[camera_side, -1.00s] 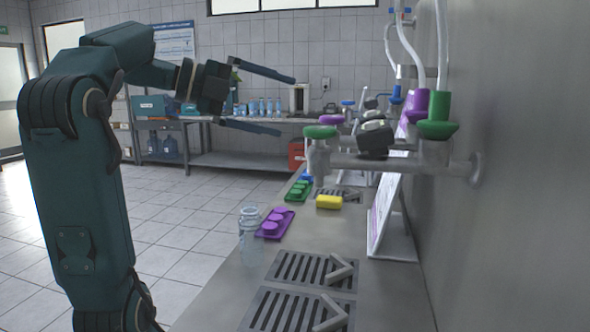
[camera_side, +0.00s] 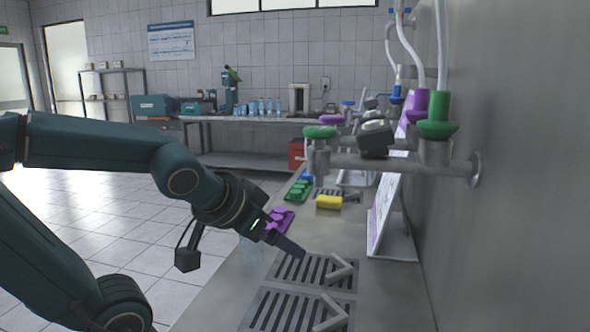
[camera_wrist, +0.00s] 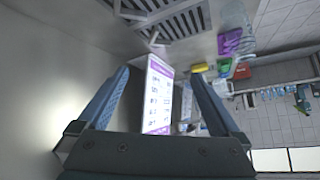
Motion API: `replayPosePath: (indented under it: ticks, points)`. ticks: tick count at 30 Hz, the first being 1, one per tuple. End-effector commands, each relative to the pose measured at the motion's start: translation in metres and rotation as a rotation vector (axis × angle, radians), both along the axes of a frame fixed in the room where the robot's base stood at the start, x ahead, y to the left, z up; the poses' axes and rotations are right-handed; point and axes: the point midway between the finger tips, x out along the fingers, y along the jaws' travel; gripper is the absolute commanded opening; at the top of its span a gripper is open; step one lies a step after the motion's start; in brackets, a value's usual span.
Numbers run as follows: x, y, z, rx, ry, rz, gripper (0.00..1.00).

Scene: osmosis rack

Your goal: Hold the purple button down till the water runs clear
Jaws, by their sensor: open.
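The purple button panel (camera_side: 281,217) lies on the bench in the side view, partly behind my gripper. In the wrist view the purple buttons (camera_wrist: 231,41) show at upper right, outside the space between the fingers. My gripper (camera_side: 292,248) is tilted down over the bench in front of the panel in the side view. In the wrist view my gripper (camera_wrist: 160,76) is open, with nothing held between its fingers. A clear bottle (camera_side: 249,252) stands on the bench, partly hidden by my wrist. I cannot make out any running water.
Slotted drain grates (camera_side: 300,308) lie along the bench. A yellow sponge (camera_side: 329,202) and a green button panel (camera_side: 298,190) are farther back. A white placard (camera_side: 385,215) stands near the right wall. Pipes with a green tap (camera_side: 320,132) and a purple tap (camera_side: 332,120) overhang the bench.

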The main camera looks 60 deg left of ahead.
Motion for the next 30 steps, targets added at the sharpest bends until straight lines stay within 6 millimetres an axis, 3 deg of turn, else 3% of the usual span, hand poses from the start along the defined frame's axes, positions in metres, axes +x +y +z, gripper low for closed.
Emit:
replayPosePath:
  ticks: [1, 3, 7, 11, 20, 25, 28, 30]
  points:
    - [-0.015, -0.023, -0.009, -0.051, 0.060, -0.053, 1.00]
    - [-0.036, -0.048, -0.020, -0.114, 0.146, -0.117, 1.00]
    - [-0.063, -0.078, -0.031, -0.188, 0.250, -0.209, 1.00]
    - [-0.074, -0.088, -0.034, -0.216, 0.289, -0.243, 1.00]
    - [-0.074, -0.088, -0.034, -0.218, 0.290, -0.241, 1.00]
    - [-0.069, -0.089, -0.028, -0.225, 0.279, -0.237, 0.39]
    - [-0.059, -0.092, -0.014, -0.248, 0.254, -0.230, 0.01]
    - [-0.048, -0.095, 0.002, -0.274, 0.225, -0.226, 0.00]
